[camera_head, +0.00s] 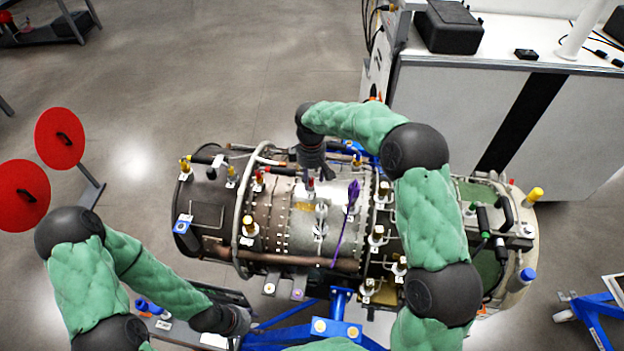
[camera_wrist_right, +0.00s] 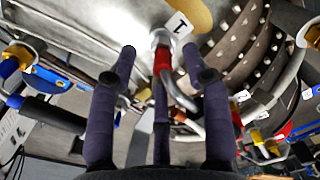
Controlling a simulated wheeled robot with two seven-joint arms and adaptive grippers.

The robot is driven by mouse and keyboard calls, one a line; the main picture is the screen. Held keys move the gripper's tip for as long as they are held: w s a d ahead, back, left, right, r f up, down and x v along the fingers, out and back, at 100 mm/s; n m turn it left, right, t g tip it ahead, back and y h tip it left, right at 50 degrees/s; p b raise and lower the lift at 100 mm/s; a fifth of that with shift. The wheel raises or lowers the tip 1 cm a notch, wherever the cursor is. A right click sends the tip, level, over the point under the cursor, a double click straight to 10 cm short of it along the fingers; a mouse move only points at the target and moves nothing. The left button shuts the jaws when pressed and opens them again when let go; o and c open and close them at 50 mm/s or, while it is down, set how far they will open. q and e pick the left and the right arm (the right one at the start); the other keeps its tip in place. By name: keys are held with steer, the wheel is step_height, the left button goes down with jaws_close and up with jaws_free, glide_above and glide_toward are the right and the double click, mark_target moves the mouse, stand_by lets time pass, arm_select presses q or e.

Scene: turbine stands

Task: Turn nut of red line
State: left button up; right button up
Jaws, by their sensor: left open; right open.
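The red line (camera_wrist_right: 163,62) ends in a silver nut (camera_wrist_right: 158,38) on the turbine's casing, beside a white tag marked 1.
Other tagged fittings with yellow, brass and blue caps stand around the casing, including a yellow one (camera_head: 535,194) at the right end. A purple line (camera_head: 352,195) runs close to my right gripper. A blue stand (camera_head: 340,325) is below. A white bench (camera_head: 500,100) stands behind.

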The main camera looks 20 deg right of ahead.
mark_target(311, 187)
steer(key=shift+s+a+f+p, duration=0.1)
steer(key=shift+s+f+p, duration=0.05)
steer(key=shift+f, duration=0.45)
steer(key=shift+s+a+f+p, duration=0.1)
steer(key=shift+f+p, duration=0.05)
steer(key=shift+f, duration=0.45)
steer(key=shift+w+d+f, duration=0.1)
steer(key=shift+w+f, duration=0.05)
steer(key=shift+f, duration=0.15)
